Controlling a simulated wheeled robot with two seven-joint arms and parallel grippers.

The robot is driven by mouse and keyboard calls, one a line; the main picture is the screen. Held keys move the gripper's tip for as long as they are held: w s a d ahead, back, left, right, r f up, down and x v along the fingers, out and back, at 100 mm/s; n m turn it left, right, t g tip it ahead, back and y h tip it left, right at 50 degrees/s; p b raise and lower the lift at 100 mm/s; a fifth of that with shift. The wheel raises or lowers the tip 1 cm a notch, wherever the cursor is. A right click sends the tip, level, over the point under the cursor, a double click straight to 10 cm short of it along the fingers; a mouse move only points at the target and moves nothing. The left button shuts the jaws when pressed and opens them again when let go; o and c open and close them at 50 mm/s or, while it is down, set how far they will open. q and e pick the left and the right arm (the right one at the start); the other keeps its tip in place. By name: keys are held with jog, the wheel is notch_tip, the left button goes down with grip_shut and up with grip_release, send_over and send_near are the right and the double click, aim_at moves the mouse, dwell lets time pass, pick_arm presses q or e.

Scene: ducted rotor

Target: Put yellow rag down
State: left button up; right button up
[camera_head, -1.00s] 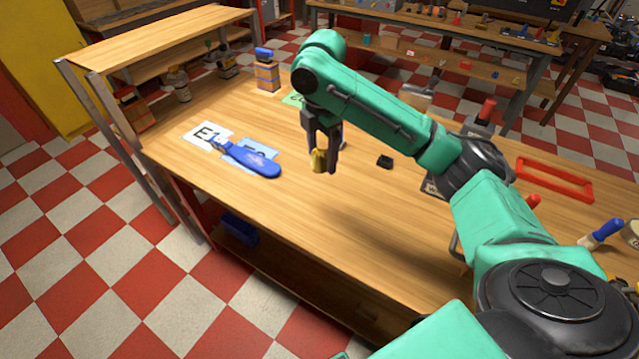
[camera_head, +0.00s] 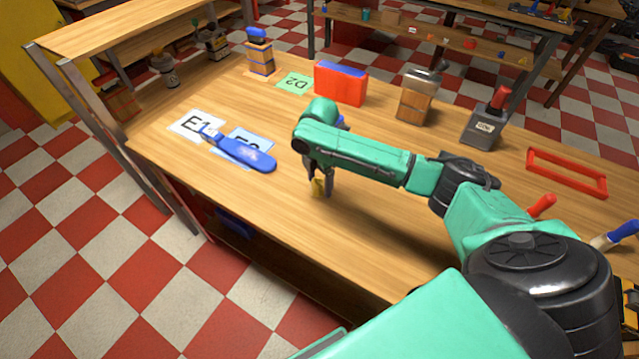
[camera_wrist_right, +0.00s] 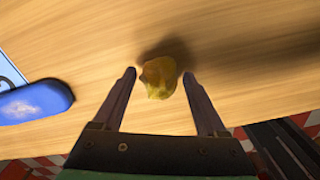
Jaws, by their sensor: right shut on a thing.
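The yellow rag (camera_head: 317,187) is a small crumpled lump between the fingertips of my right gripper (camera_head: 323,189). In the right wrist view the rag (camera_wrist_right: 159,80) sits between the two finger ends of the gripper (camera_wrist_right: 159,75), which is shut on it. A dark shadow lies close to the rag on the wooden tabletop (camera_head: 260,215). The gripper points down, low over the table. I cannot tell whether the rag touches the wood. My left gripper is not in view.
A blue-handled tool (camera_head: 245,154) lies left of the gripper, across cards marked E1 (camera_head: 186,122) and blue. A red frame (camera_head: 567,190) lies right. Table in front is clear.

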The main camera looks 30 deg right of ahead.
aim_at(319, 179)
jog(key=shift+f, duration=0.8)
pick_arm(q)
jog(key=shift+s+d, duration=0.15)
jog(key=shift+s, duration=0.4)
pick_arm(e)
jog(key=o, duration=1.1)
notch_tip(319, 179, up, 12)
jog(key=shift+r, duration=0.1)
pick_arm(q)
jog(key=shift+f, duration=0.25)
